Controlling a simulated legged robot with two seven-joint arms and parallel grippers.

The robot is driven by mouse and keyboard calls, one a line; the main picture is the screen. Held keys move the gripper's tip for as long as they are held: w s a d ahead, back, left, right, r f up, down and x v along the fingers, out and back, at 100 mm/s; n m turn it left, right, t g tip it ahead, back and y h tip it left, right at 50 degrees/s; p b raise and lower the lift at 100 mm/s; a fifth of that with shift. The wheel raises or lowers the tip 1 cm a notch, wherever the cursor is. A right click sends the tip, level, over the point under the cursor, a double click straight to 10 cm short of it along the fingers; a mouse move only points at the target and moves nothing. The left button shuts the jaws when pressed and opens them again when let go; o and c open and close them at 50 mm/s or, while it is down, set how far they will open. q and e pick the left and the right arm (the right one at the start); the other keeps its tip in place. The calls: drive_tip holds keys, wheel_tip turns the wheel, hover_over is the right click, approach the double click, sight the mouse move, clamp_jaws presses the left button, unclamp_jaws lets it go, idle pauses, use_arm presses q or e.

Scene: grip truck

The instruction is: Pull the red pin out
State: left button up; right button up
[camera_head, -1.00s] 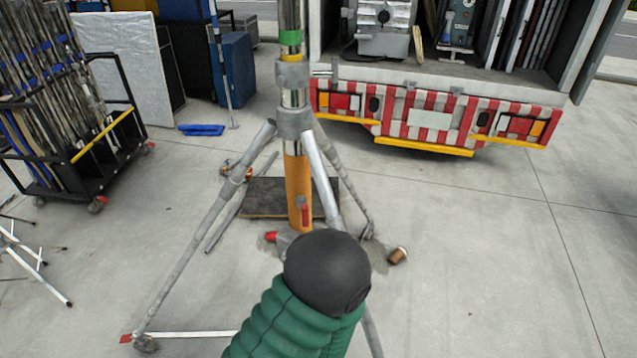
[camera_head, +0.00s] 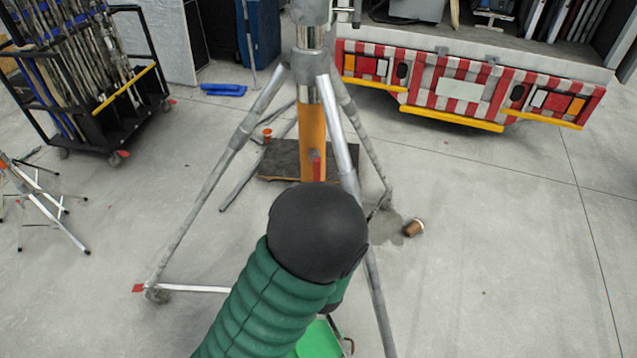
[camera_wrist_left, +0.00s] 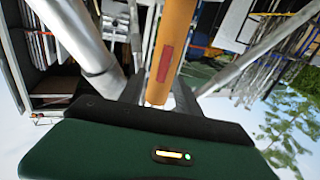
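A small red pin (camera_head: 316,165) sits on the orange tube (camera_head: 310,125) at the centre of the metal stand (camera_head: 307,62). In the left wrist view, a red upright piece (camera_wrist_left: 166,64), apparently the pin, shows on the orange tube (camera_wrist_left: 173,35). My green-sleeved left arm reaches up from the bottom of the head view. Its round black joint lies just below the pin and hides the gripper. In the wrist view my left gripper (camera_wrist_left: 158,97) looks open, dark fingers apart on either side of the tube's end. It does not hold the pin. My right gripper is not in view.
The stand's splayed legs (camera_head: 215,175) surround the tube. A brown cup-like object (camera_head: 413,228) lies on the floor at right. A cart of poles (camera_head: 85,80) stands at left, a red-and-white truck rear (camera_head: 465,85) behind. The floor at right is mostly clear.

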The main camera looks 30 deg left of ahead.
sight(318, 168)
use_arm(q)
drive_tip(key=x, duration=0.6)
drive_tip(key=a+x, duration=0.1)
drive_tip(key=x, duration=0.2)
drive_tip(key=shift+s+f, duration=0.1)
drive_tip(key=shift+s, duration=0.2)
drive_tip(key=shift+w+a, duration=0.1)
drive_tip(key=shift+a, duration=0.1)
drive_tip(key=shift+d, duration=0.25)
drive_tip(key=shift+s+d+r, duration=0.25)
drive_tip(key=shift+d+r, duration=0.05)
drive_tip(key=shift+d, duration=0.1)
drive_tip(key=c, duration=0.4)
drive_tip(key=shift+d, duration=0.15)
drive_tip(key=shift+c, duration=1.2)
clamp_jaws()
drive_tip(key=shift+s+a, duration=0.1)
drive_tip(key=shift+a, duration=0.25)
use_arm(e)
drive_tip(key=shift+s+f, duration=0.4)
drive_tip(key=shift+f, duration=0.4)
use_arm(q)
drive_tip(key=shift+d, duration=0.2)
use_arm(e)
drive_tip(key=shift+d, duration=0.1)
use_arm(q)
drive_tip(key=shift+a, duration=0.1)
